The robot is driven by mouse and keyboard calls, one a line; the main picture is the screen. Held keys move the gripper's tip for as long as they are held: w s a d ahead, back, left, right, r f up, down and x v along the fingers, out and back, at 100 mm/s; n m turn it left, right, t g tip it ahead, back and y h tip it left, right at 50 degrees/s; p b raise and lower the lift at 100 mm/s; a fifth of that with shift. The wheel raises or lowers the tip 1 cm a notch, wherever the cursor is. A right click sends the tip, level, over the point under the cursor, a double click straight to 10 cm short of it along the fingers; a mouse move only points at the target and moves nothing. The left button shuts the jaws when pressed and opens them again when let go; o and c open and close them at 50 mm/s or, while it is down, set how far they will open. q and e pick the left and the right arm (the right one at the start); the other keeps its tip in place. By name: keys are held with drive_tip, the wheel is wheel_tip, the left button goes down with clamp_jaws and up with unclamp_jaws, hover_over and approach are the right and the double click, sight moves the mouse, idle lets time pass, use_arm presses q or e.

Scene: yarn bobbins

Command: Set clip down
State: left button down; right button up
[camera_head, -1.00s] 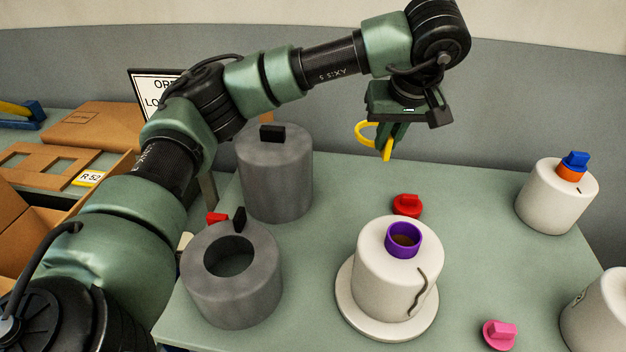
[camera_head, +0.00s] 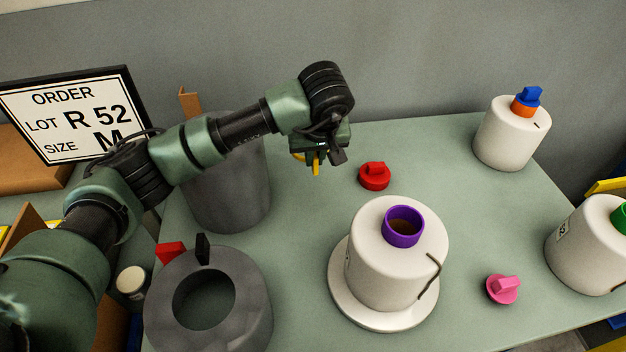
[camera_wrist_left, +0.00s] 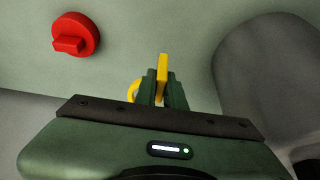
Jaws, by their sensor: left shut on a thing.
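My left gripper (camera_head: 314,156) is shut on a yellow clip (camera_head: 316,169), over the back part of the green table (camera_head: 420,150). The clip's tip points down and its curved part shows at the left of the fingers. In the left wrist view the clip (camera_wrist_left: 162,72) stands out between the two green fingers. It is low over the table; I cannot tell whether it touches. A red knobbed plug (camera_head: 374,177) lies to the right of the gripper, apart from it. My right gripper is not in view.
A white bobbin with a purple ring (camera_head: 402,226) stands on a round base (camera_head: 345,301) in front. Grey cylinders (camera_head: 240,185) (camera_head: 250,310) stand at left. A pink plug (camera_head: 503,289) and white bobbins (camera_head: 505,140) (camera_head: 578,255) are at right. An order sign (camera_head: 75,112) stands far left.

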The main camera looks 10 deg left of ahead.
sight(315, 170)
use_arm(q)
wheel_tip(315, 170, down, 4)
drive_tip(key=shift+f, duration=0.65)
wheel_tip(315, 170, down, 4)
drive_tip(key=shift+r+p, duration=0.25)
drive_tip(key=shift+p, duration=0.2)
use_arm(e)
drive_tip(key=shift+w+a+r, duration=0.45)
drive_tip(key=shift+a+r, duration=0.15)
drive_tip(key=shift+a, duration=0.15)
use_arm(q)
drive_tip(key=shift+f, duration=0.2)
drive_tip(key=c, duration=1.5)
unclamp_jaws()
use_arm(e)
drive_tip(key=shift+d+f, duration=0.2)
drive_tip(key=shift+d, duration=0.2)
